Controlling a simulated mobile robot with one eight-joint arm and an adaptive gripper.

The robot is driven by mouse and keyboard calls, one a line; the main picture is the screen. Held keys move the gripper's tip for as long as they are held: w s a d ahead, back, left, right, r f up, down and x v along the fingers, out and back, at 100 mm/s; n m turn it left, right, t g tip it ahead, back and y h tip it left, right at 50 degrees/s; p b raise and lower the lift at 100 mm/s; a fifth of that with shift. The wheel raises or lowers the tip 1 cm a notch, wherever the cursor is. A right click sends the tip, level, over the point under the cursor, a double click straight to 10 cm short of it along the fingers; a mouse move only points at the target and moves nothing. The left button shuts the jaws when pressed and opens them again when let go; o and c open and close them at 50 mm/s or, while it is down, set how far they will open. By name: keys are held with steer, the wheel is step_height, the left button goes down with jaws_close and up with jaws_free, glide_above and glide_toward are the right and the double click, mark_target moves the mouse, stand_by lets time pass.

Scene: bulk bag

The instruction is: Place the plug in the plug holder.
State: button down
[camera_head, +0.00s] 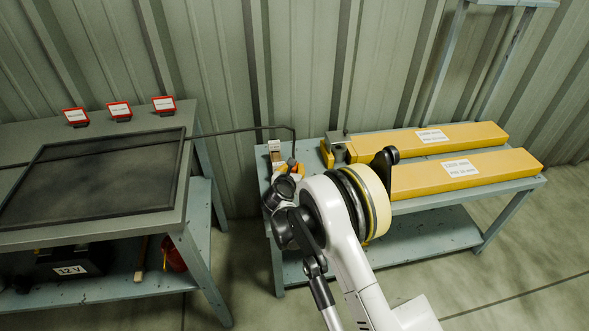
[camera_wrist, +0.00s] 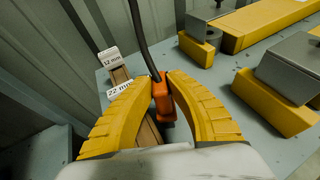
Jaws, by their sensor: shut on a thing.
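The orange plug (camera_wrist: 161,97) is between the yellow ridged fingers of my gripper (camera_wrist: 161,80), which are shut on it, in the wrist view. A dark cable rises from its top. It also shows as a small orange patch in the head view (camera_head: 291,161), beside the left end of the right-hand table. My arm hides much of that spot, and I cannot tell how high the plug is above the tabletop. I cannot make out a plug holder for certain in either view.
A wooden strip (camera_wrist: 122,76) with "12 mm" and "22 mm" labels lies left of the plug. Yellow forks (camera_head: 465,172) with grey metal ends lie to the right on the table (camera_head: 518,184). The cable (camera_head: 240,130) runs left toward a bench (camera_head: 190,118) with a dark mat.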

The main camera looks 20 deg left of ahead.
steer(key=shift+f, duration=0.1)
steer(key=c, duration=1.4)
jaws_free()
steer(key=shift+s+r, duration=0.2)
steer(key=shift+r, duration=0.05)
steer(key=p+v, duration=0.4)
steer(key=v, duration=0.7)
steer(key=shift+s+r, duration=0.1)
steer(key=shift+s, duration=0.15)
